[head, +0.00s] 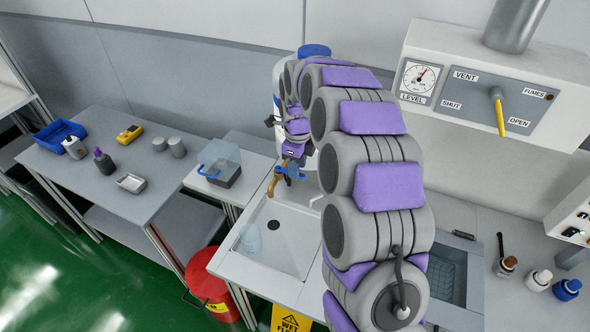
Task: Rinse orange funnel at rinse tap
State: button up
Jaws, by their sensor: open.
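My gripper (293,160) is open at the end of the grey and purple arm, just above a brass-brown tap (273,185) with a blue lever (290,172). I cannot tell whether it touches the lever. The tap's spout curves down over the back left of a white sink (290,258). A pale bluish, see-through vessel (250,238) is in the sink's left part, left of the dark drain (273,225). I see no orange funnel. My arm hides part of the sink's right side and what is behind it.
A white tank (283,72) with a blue lid (314,51) stands behind the sink. A clear box with a blue handle (222,165) is on the left. A red bin (207,285) and yellow wet-floor sign (290,321) stand in front. Several bottles are at right.

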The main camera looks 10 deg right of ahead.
jog(key=shift+d+f, duration=0.45)
jog(key=shift+f, duration=0.2)
jog(key=shift+a, duration=1)
jog(key=shift+c, duration=1.1)
jog(key=shift+d, duration=0.65)
grip_shut()
jog(key=shift+a, duration=0.1)
